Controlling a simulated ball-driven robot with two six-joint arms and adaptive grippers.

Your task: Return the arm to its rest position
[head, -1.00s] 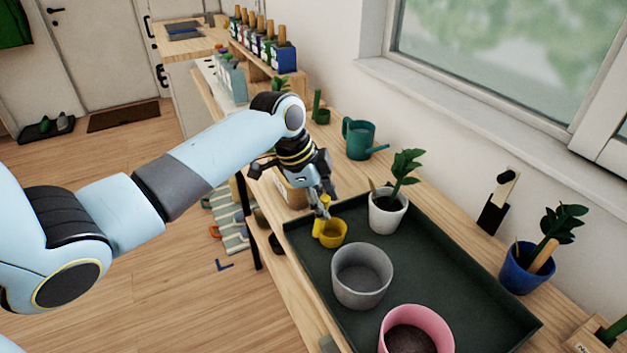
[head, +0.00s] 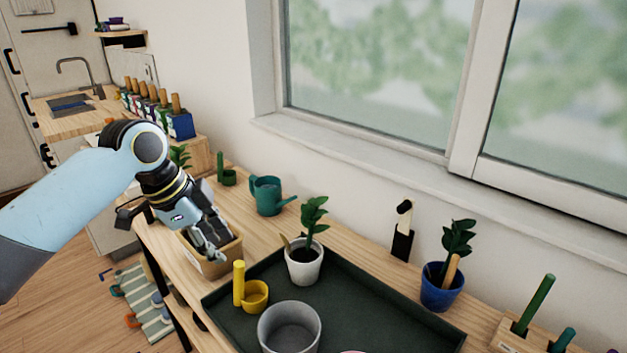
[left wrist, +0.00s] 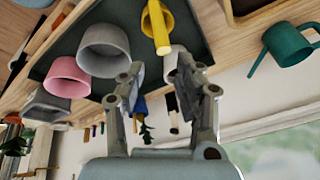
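My left arm comes in from the left in the head view. Its gripper (head: 212,252) hangs over a tan box (head: 222,262) on the wooden bench, left of and apart from a yellow scoop (head: 255,297) with an upright handle. In the left wrist view, the fingers (left wrist: 162,78) stand apart with nothing held between them. The yellow scoop (left wrist: 160,25) shows beyond them there. My right gripper is in neither view.
A dark green tray (head: 375,300) holds the scoop, a white potted plant (head: 304,268) and a grey pot (head: 289,332). A teal watering can (head: 267,195) and a blue potted plant (head: 441,291) stand on the bench (head: 335,237) near the window wall.

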